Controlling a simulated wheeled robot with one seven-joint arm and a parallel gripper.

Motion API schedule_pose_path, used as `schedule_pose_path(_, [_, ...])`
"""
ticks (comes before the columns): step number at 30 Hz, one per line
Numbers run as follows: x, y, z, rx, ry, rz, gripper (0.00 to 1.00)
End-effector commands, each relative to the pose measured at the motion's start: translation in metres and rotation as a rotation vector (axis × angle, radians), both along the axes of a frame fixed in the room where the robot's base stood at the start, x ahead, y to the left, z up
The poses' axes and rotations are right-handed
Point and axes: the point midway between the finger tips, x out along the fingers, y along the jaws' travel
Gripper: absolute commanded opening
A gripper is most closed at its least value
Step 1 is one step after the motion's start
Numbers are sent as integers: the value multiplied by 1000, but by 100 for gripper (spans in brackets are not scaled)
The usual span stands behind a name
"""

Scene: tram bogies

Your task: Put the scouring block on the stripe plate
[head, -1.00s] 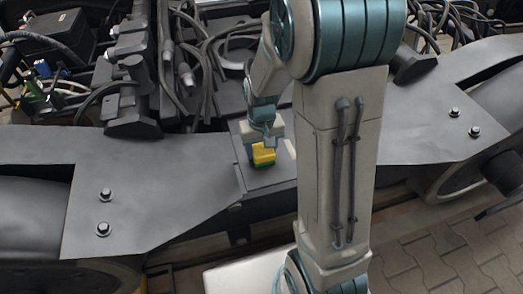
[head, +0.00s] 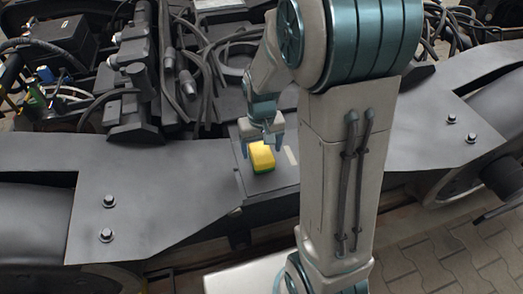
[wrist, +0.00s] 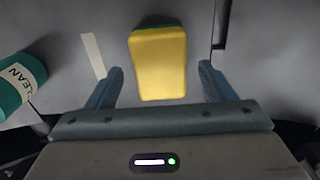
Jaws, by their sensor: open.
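The scouring block (head: 262,157) is yellow on top and green below. It lies yellow side up on the grey stripe plate (head: 282,175) in the middle of the bogie frame, left of the plate's pale stripe (head: 291,155). My gripper (head: 263,140) is open just above and behind the block, apart from it. In the wrist view the whole yellow face of the block (wrist: 159,65) shows beyond and between the spread fingers. The pale stripe (wrist: 93,55) lies beside it there, uncovered.
Cables and hoses (head: 205,70) crowd the area behind the plate. Bolted grey frame arms (head: 150,195) flank it. My arm hides the ground just right of the plate.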

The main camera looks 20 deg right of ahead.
Motion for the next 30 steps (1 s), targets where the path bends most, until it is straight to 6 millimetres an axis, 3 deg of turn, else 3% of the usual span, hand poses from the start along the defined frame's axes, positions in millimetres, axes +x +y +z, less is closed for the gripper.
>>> schedule_pose_path(1, [1,0,19,0,-5,0,76])
schedule_pose_path(6, [1,0,54,0,-4,0,76])
schedule_pose_path(17, [-7,0,91,1,-6,1,76])
schedule_pose_path(20, [-25,1,102,5,-21,3,76])
schedule_pose_path(24, [-65,3,118,8,-51,9,76])
schedule_pose_path(30, [-116,4,127,6,-84,14,76])
